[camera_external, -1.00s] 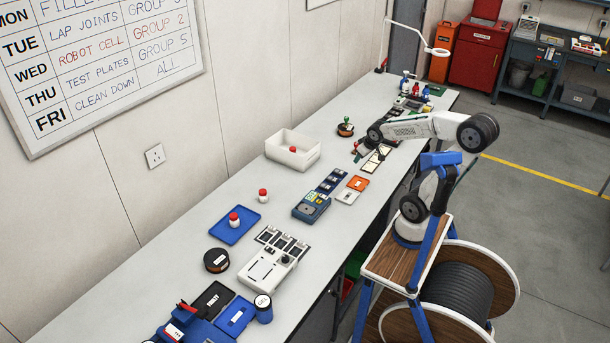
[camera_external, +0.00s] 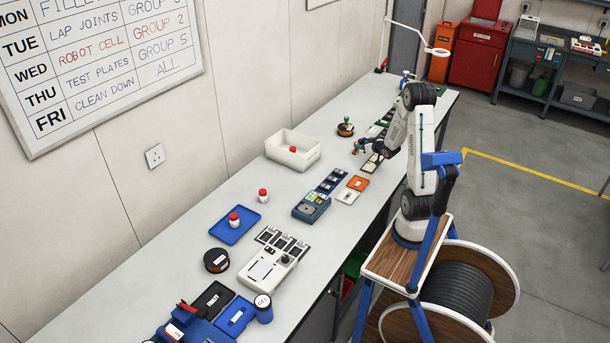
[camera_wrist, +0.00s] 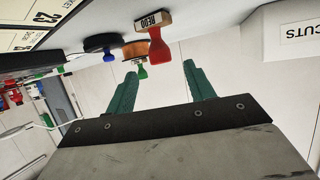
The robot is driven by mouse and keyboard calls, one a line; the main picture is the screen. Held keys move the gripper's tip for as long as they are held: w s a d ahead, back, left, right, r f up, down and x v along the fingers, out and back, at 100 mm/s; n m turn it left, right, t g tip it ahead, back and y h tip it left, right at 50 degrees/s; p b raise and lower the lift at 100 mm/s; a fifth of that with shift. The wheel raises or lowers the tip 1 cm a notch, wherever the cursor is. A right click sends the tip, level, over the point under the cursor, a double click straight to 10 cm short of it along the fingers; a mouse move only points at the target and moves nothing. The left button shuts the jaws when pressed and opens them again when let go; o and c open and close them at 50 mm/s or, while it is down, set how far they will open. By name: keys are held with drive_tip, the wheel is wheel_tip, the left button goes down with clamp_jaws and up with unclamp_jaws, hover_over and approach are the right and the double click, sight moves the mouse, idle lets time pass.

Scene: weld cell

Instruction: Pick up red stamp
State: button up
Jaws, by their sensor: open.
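The red stamp (camera_wrist: 157,48) has a red handle and a wooden block marked REDO. In the wrist view, which appears upside down, it stands on the bench just beyond my fingertips, between and above them in the picture. My gripper (camera_wrist: 160,69) is open, with two green fingers apart and nothing between them. In the external view my gripper (camera_external: 359,147) is low over the far half of the bench, pointing left. I cannot clearly make out the red stamp there.
A white bin (camera_external: 300,160) with a red-topped item stands left of my gripper; a white box marked CUTS (camera_wrist: 290,35) shows in the wrist view. The green-handled item (camera_external: 346,121) stands behind my gripper.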

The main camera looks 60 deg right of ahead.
sight(357, 143)
drive_tip(key=x, duration=0.5)
drive_tip(key=shift+w+f, duration=0.2)
drive_tip(key=shift+w, duration=0.1)
drive_tip(key=c, duration=1)
